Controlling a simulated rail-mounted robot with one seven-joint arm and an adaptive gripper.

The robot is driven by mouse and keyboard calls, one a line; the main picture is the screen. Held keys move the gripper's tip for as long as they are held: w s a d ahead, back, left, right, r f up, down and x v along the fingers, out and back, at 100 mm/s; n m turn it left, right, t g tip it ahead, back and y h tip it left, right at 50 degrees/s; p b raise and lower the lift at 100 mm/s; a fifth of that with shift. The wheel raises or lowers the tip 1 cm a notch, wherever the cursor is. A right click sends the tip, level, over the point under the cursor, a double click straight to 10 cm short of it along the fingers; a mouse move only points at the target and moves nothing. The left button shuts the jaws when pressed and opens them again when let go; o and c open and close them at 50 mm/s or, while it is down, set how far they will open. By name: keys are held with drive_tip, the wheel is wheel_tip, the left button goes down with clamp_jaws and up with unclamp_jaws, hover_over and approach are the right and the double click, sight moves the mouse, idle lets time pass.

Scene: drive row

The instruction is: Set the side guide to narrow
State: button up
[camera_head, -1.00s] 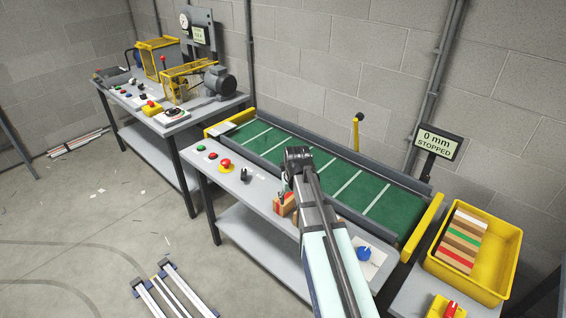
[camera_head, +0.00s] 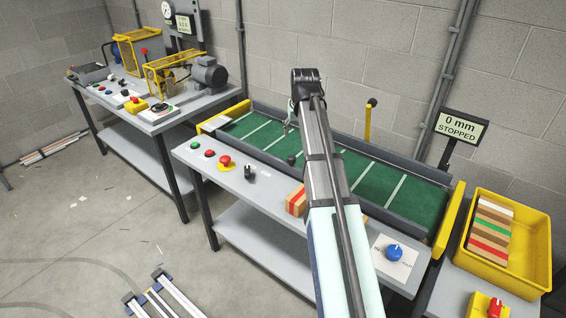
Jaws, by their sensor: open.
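The conveyor has a green belt (camera_head: 376,184) with white cross lines between dark side rails. A yellow lever with a black knob (camera_head: 369,118) stands upright at its far side. A small black knob (camera_head: 291,159) shows at the near rail, left of my arm. A blue dial (camera_head: 394,252) sits on a white label plate at the front right; its lettering is too small to read. I cannot tell which of these sets the side guide. My gripper (camera_head: 289,124) is open, mostly hidden behind my wrist, and appears above the belt.
A display (camera_head: 461,127) reads "0 mm STOPPED". A yellow bin (camera_head: 513,276) with striped blocks is at right.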

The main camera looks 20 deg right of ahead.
sight(292, 157)
drive_tip(key=p+x, duration=0.3)
drive_tip(key=x, duration=1.5)
drive_tip(key=shift+w+a+f, duration=0.15)
drive_tip(key=shift+w+f, duration=0.05)
drive_tip(key=shift+w, duration=0.05)
drive_tip(key=shift+c, duration=0.4)
clamp_jaws()
